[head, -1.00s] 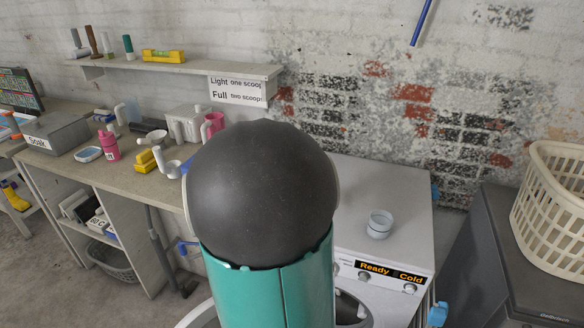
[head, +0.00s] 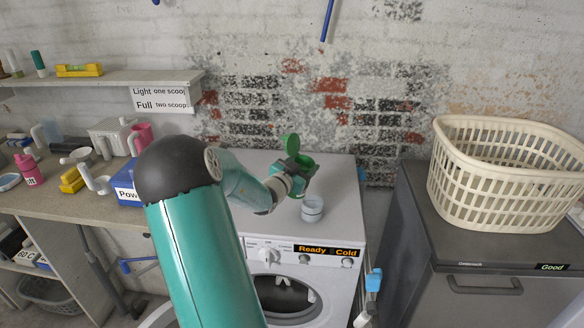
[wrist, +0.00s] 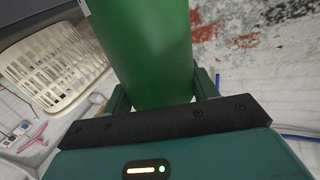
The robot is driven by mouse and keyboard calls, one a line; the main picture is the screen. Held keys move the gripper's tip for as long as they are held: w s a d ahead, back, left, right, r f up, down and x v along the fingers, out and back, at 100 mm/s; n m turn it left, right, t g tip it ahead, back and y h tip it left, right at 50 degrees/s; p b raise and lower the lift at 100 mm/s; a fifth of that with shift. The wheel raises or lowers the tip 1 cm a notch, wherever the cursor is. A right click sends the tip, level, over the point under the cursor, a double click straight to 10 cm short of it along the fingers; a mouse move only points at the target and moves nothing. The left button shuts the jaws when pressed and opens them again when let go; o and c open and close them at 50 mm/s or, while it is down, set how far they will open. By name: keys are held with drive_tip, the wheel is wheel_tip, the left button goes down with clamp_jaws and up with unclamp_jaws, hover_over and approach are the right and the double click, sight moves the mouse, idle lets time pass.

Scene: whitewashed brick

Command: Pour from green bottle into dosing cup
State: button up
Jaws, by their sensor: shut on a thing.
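The green bottle (head: 303,163) is above the top of the white washing machine (head: 262,160), with a round green lid (head: 291,144) standing open at its top. My gripper (head: 294,178) is shut on the bottle and partly hides it in the head view. In the wrist view the smooth green bottle body (wrist: 150,50) runs up between the two fingers of my gripper (wrist: 163,92). The pale dosing cup (head: 312,209) stands upright on the washer top, just below and slightly right of the bottle. The cup's contents cannot be made out.
A cream laundry basket (head: 500,185) sits on a grey machine (head: 490,283) at the right. A blue box (head: 126,184), a pink jug (head: 141,136) and other items crowd the counter at the left. The washer top is otherwise clear.

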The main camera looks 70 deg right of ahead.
sight(304, 193)
drive_tip(key=shift+s, duration=0.2)
drive_tip(key=shift+w+d+f+m, duration=0.1)
drive_tip(key=shift+w+f+m, duration=0.1)
drive_tip(key=shift+f+m, duration=0.5)
drive_tip(key=f+m, duration=0.1)
drive_tip(key=f, duration=0.1)
drive_tip(key=f+m, duration=0.3)
drive_tip(key=f, duration=0.1)
drive_tip(key=shift+s+f+m, duration=0.15)
drive_tip(key=shift+s+m, duration=0.1)
drive_tip(key=shift+m, duration=0.15)
drive_tip(key=shift+s+a+r+m, duration=0.1)
drive_tip(key=shift+s+r+m, duration=0.05)
drive_tip(key=shift+m, duration=0.65)
drive_tip(key=shift+s+a+r+m, duration=0.1)
drive_tip(key=shift+s+r+m, duration=0.1)
drive_tip(key=shift+m, duration=0.6)
drive_tip(key=shift+s+a+r+m, duration=0.1)
drive_tip(key=shift+s+r+m, duration=0.05)
drive_tip(key=shift+m, duration=0.65)
idle(1.1)
idle(1.4)
